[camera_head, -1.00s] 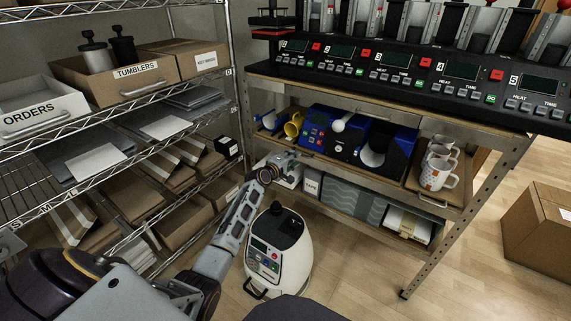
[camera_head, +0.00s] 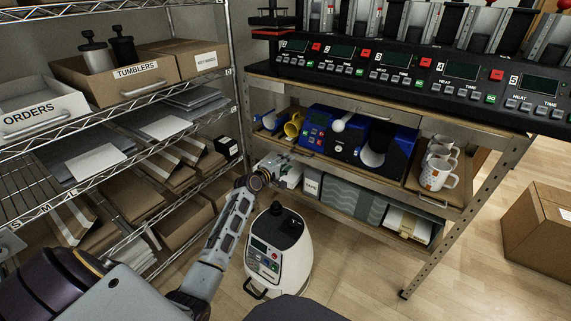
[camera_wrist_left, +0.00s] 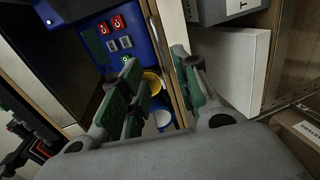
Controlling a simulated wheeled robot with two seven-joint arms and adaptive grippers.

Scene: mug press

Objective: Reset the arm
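My left gripper (camera_head: 290,168) is at the end of my left arm, near the left end of the bench's lower shelves. In the left wrist view my left gripper (camera_wrist_left: 158,80) has its green-padded fingers apart, with nothing held between them. Behind the gap I see a yellow mug (camera_wrist_left: 152,82) and part of a blue machine (camera_wrist_left: 105,35). In the head view the yellow mug (camera_head: 293,126) lies on the bench's middle shelf beside the blue machine (camera_head: 317,128). My right gripper is not in view.
A wire rack (camera_head: 150,85) with boxes stands at the left. A white rounded machine (camera_head: 279,262) stands on the floor right of my forearm. Patterned mugs (camera_head: 438,166) sit in a tray at the shelf's right.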

